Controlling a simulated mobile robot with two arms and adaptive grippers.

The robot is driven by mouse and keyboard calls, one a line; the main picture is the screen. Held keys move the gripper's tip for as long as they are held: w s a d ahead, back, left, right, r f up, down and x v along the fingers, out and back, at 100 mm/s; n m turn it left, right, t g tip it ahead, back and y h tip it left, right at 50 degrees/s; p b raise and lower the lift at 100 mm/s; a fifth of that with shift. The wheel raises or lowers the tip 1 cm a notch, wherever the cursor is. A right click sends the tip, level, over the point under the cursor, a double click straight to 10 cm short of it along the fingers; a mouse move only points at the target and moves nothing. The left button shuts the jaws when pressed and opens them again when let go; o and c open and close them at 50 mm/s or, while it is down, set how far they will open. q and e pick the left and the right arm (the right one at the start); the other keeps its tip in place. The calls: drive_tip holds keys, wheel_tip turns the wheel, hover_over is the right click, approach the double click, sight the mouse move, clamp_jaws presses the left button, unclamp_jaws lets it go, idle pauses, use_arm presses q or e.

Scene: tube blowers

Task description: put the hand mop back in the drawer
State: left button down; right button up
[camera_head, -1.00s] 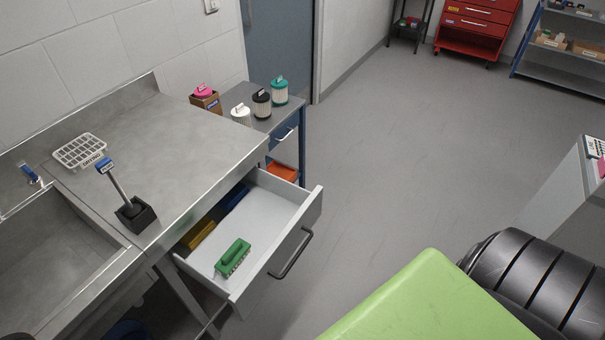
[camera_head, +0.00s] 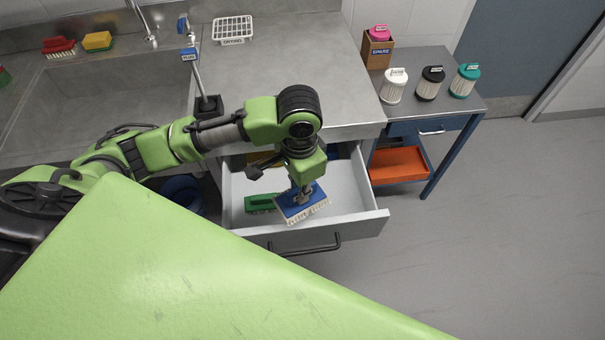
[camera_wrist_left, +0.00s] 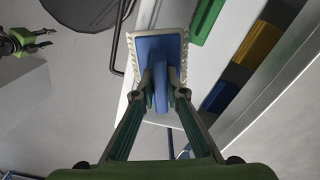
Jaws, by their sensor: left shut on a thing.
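The hand mop, with a blue plate and white fringe (camera_head: 316,211), is in my left gripper (camera_head: 301,192). In the head view it is tilted over the front part of the open drawer (camera_head: 345,230); I cannot tell if it touches the drawer floor. In the left wrist view the gripper (camera_wrist_left: 158,84) is shut on the blue grip of the mop (camera_wrist_left: 169,43). The fringe shows around the plate.
A green brush (camera_head: 260,203) lies in the drawer left of the mop. A yellow item (camera_wrist_left: 258,45) and a blue item (camera_wrist_left: 221,97) lie along the drawer's back. The counter edge overhangs the drawer. A blue side cart (camera_head: 430,130) stands to the right.

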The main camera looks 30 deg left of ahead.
use_arm(q)
drive_tip(key=w+d+m+b, duration=0.2)
drive_tip(key=w+m+b, duration=0.1)
drive_tip(key=w+m, duration=0.7)
drive_tip(key=m+b, duration=0.4)
drive_tip(key=b, duration=0.2)
hover_over(328, 189)
drive_tip(key=s, duration=0.3)
wheel_tip(328, 189, down, 5)
drive_tip(key=shift+s+d+f, duration=0.1)
drive_tip(key=shift+d+f, duration=0.05)
drive_tip(key=shift+f, duration=1.55)
drive_tip(key=shift+w+d+f, duration=0.1)
drive_tip(key=shift+d+f, duration=0.05)
drive_tip(key=shift+f, duration=1.5)
drive_tip(key=shift+s+d+f, duration=0.1)
drive_tip(key=shift+d+f, duration=0.05)
drive_tip(key=shift+f, duration=1.55)
use_arm(e)
wheel_tip(328, 189, down, 9)
drive_tip(key=s+a, duration=0.1)
drive_tip(key=a, duration=0.2)
drive_tip(key=shift+s, duration=0.3)
use_arm(q)
drive_tip(key=shift+f, duration=0.1)
use_arm(e)
drive_tip(key=shift+d, duration=0.1)
